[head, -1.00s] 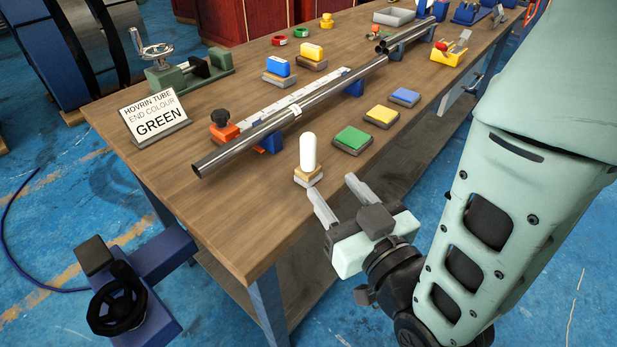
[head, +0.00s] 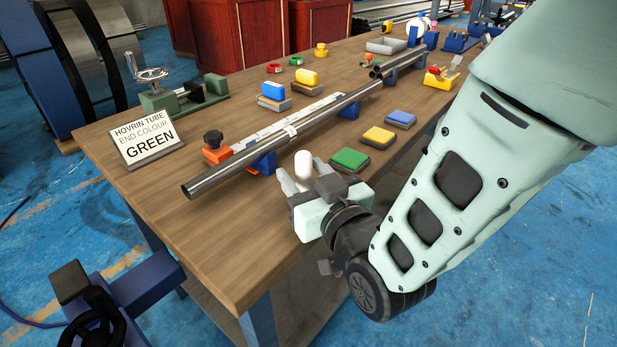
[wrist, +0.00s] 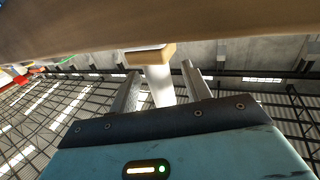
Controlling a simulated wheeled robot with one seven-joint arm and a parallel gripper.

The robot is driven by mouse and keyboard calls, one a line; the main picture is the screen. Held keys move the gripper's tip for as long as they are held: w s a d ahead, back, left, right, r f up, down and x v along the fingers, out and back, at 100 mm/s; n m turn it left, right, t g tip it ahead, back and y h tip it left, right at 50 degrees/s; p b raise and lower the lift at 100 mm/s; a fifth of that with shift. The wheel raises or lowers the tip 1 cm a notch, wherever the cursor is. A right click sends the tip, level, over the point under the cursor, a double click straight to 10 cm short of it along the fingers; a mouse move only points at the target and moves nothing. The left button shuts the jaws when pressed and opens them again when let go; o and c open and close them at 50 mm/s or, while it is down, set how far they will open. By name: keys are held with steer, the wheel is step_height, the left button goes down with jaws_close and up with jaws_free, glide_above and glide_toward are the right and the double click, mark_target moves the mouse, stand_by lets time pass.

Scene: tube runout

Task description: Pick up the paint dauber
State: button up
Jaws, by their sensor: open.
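The paint dauber (head: 303,163) has a white rounded handle and stands upright near the table's front edge. In the head view its lower part is hidden behind my gripper (head: 304,174). My gripper is open, with one finger to each side of the white handle. In the wrist view the white handle (wrist: 159,82) lies between the two fingers, with a gap on both sides. Its wooden base block (wrist: 150,54) is beyond the fingertips, by the tabletop.
A long metal tube (head: 225,174) lies on blue supports behind the dauber. Green (head: 349,160), yellow (head: 379,135) and blue (head: 401,117) pads lie to the right. A sign (head: 146,140) reading "HOVRIN TUBE END COLOUR GREEN" stands at left. The table's front-left area is clear.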

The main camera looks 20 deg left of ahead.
steer(key=shift+w+a, duration=0.2)
jaws_close()
steer(key=shift+r, duration=0.1)
